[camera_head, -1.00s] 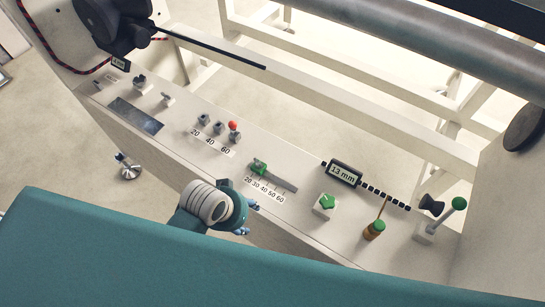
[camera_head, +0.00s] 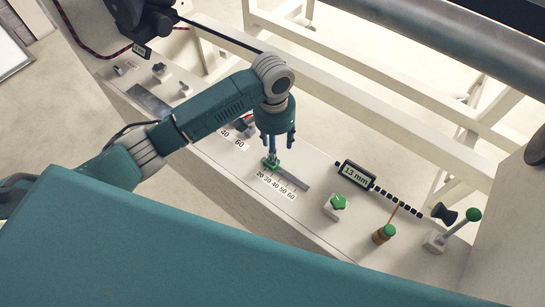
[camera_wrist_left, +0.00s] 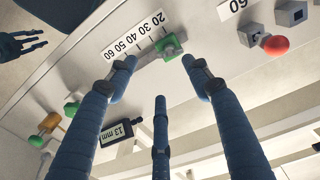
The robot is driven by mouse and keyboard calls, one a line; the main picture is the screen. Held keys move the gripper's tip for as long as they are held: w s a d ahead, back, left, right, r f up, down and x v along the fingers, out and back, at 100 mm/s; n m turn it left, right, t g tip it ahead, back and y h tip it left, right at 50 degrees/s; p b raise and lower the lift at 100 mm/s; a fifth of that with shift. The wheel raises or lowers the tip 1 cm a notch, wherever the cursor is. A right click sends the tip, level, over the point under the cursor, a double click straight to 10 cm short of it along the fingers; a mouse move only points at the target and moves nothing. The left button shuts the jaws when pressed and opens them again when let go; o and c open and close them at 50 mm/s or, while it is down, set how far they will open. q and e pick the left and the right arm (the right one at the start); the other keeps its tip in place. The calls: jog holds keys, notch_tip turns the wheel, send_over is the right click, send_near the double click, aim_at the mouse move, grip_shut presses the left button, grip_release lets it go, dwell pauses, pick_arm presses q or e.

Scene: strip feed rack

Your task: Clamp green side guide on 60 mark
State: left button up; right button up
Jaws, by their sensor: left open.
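The green side guide (camera_head: 271,164) sits on a grey slotted rail (camera_head: 292,180), near the 20 end of the printed 20–60 scale (camera_head: 276,187). The 60 mark is at the other end of that scale. In the left wrist view the green guide (camera_wrist_left: 170,46) is beside the 20 label of the scale (camera_wrist_left: 133,36). My left gripper (camera_head: 275,150) points down over the guide, fingers apart. In the left wrist view its fingers (camera_wrist_left: 159,75) are spread, with nothing between them. Contact with the guide cannot be told. My right gripper (camera_wrist_left: 18,46) appears to show at the wrist view's left edge.
A 13 mm display (camera_head: 357,174), a green knob (camera_head: 337,204), a green-topped brown post (camera_head: 383,234) and a green-tipped lever (camera_head: 472,216) stand right of the rail. A red knob (camera_wrist_left: 275,45) shows in the wrist view. A white frame and roller lie behind.

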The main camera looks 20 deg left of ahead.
pick_arm(q)
jog(key=shift+w+a+r, duration=0.55)
jog(key=shift+a+r, duration=0.1)
jog(key=shift+a, duration=0.05)
notch_tip(320, 180, down, 11)
jog(key=shift+r+p, duration=0.2)
jog(key=shift+p, duration=0.1)
jog(key=shift+c, duration=0.3)
